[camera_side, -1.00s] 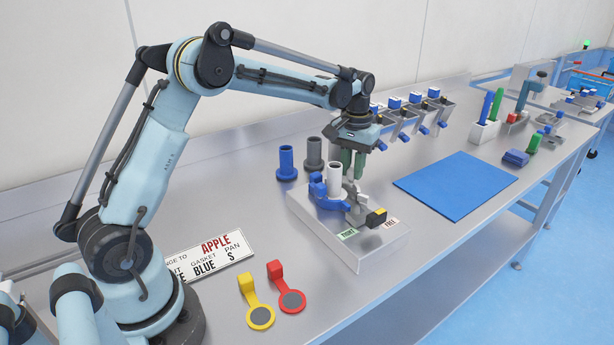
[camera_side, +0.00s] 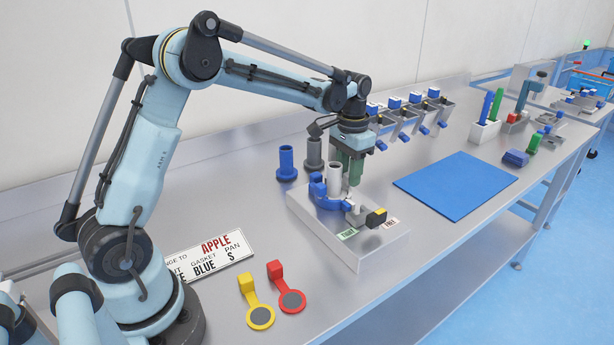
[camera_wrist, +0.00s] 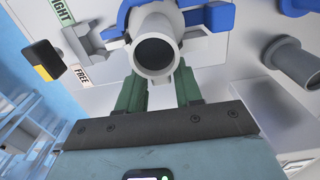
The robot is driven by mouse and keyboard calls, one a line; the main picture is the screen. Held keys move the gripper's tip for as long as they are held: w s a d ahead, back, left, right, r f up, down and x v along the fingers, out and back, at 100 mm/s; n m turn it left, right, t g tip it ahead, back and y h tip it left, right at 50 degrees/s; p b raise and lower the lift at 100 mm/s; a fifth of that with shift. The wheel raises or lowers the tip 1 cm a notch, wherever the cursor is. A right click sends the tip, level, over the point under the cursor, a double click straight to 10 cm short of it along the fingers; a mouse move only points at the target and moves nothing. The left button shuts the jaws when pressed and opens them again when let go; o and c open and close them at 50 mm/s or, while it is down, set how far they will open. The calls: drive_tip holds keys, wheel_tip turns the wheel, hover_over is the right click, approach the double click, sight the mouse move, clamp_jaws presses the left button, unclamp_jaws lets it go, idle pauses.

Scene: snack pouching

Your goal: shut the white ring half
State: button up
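The clamp stands on a pale grey block (camera_side: 345,250). Its blue ring half (camera_side: 322,196) sits around the left of an upright grey tube (camera_side: 334,178); blue also shows behind the tube in the wrist view (camera_wrist: 208,15). The white ring half is mostly hidden by the tube and fingers, so I cannot tell its exact angle. My gripper (camera_wrist: 159,93) points down just behind and right of the tube. Its two green fingers are apart, with the tube's mouth seen between and beyond them. I cannot tell whether they touch the white half.
A black-and-yellow lever end (camera_side: 376,217) lies near the FREE label (camera_side: 391,222); the TIGHT label (camera_side: 347,234) is to its left. A blue flanged tube (camera_side: 287,162) and a dark grey one (camera_side: 314,155) stand behind. A flat blue mat (camera_side: 456,186) lies right.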

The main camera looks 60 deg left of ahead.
drive_tip(key=shift+o, duration=1)
drive_tip(key=shift+r, duration=0.1)
wheel_tip(320, 180, up, 12)
